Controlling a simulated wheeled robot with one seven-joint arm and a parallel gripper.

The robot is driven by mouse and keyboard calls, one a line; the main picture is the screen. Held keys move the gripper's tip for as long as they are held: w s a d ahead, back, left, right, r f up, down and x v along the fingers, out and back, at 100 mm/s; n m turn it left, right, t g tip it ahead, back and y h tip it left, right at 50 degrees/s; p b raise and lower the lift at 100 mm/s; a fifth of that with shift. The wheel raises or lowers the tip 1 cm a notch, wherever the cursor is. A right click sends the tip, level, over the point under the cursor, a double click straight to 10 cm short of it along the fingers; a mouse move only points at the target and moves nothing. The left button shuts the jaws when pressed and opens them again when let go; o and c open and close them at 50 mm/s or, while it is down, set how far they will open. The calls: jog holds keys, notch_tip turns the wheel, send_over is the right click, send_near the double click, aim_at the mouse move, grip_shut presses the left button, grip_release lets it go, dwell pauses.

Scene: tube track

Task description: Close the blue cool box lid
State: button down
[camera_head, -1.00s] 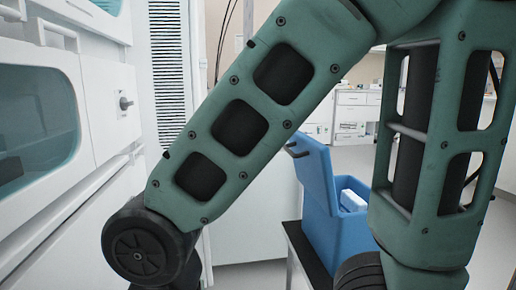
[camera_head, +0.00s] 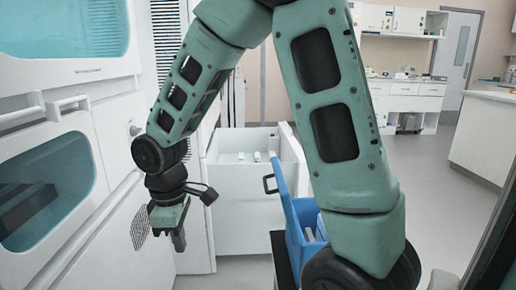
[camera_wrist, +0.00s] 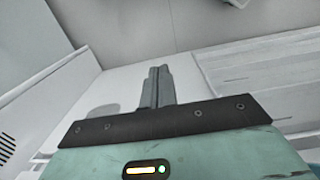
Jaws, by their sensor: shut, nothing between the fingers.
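The blue cool box (camera_head: 298,246) stands right of centre in the head view, partly hidden behind my arm. Its lid (camera_head: 283,196) is open and stands up steeply, with a dark handle (camera_head: 268,184) at its upper left. White items (camera_head: 320,228) show inside the box. My gripper (camera_head: 179,243) hangs to the left of the cool box, apart from it and pointing down. In the wrist view its fingers (camera_wrist: 160,72) are together and empty, and the cool box cannot be made out there.
The cool box sits on a dark stand (camera_head: 280,262). Behind it is an open white drawer (camera_head: 245,210) with small white items inside. White cabinets with teal windows (camera_head: 45,180) line the left side. Open floor (camera_head: 435,205) lies to the right, before a white counter (camera_head: 485,140).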

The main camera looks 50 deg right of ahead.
jog(key=w+d+r+p, duration=0.1)
jog(key=d+r+p, duration=0.35)
jog(key=d, duration=0.35)
jog(key=w+d+r+p, duration=0.25)
jog(key=d+p, duration=0.25)
jog(key=d, duration=0.3)
jog(key=d+r+p, duration=0.4)
jog(key=d+p, duration=0.1)
jog(key=d, duration=0.3)
jog(key=s+d+f, duration=0.3)
jog(key=f, duration=0.5)
jog(key=shift+s+d+f+g, duration=0.15)
jog(key=shift+d+f+g, duration=0.05)
jog(key=shift+d+g, duration=0.15)
jog(key=shift+p, duration=0.3)
